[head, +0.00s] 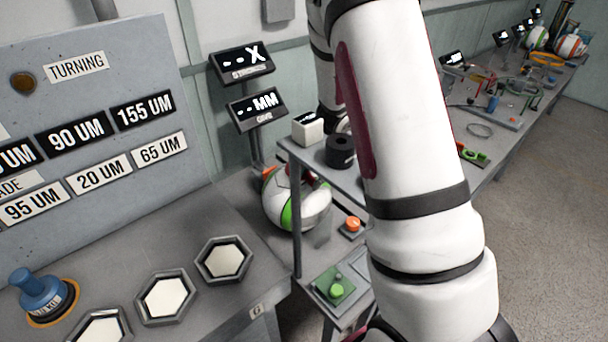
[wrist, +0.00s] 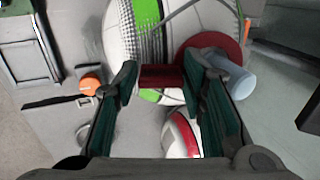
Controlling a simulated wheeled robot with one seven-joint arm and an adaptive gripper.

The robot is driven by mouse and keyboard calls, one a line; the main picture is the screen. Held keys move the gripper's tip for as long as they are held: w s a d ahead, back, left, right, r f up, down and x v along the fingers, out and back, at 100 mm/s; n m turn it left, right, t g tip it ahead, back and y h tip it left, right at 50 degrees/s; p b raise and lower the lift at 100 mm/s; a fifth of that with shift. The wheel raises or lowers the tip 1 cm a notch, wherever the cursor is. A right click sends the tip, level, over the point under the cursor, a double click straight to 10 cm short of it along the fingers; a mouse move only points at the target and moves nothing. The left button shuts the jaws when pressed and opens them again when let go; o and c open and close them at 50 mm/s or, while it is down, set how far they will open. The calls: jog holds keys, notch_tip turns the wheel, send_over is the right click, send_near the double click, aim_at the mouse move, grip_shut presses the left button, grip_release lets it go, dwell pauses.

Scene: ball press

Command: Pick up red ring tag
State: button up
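A dark red piece, which looks like the red ring tag (wrist: 162,77), lies between my fingertips in the wrist view, spanning the gap. A dark red round part (wrist: 213,45) shows just behind and right of it; whether they are one piece is unclear. My gripper (wrist: 162,82) has its two fingers apart, one on each side of the red piece. Whether the fingers press on it or only stand around it cannot be told. The gripper is hidden in the head view, behind or below my arm.
A white and green ball (head: 312,208) sits behind the bench; it fills the top of the wrist view. Orange (head: 352,225) and green (head: 336,291) buttons are near. A grey bench (head: 190,235) lies left.

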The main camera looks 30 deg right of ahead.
jog(key=c, duration=0.4)
jog(key=shift+c, duration=0.7)
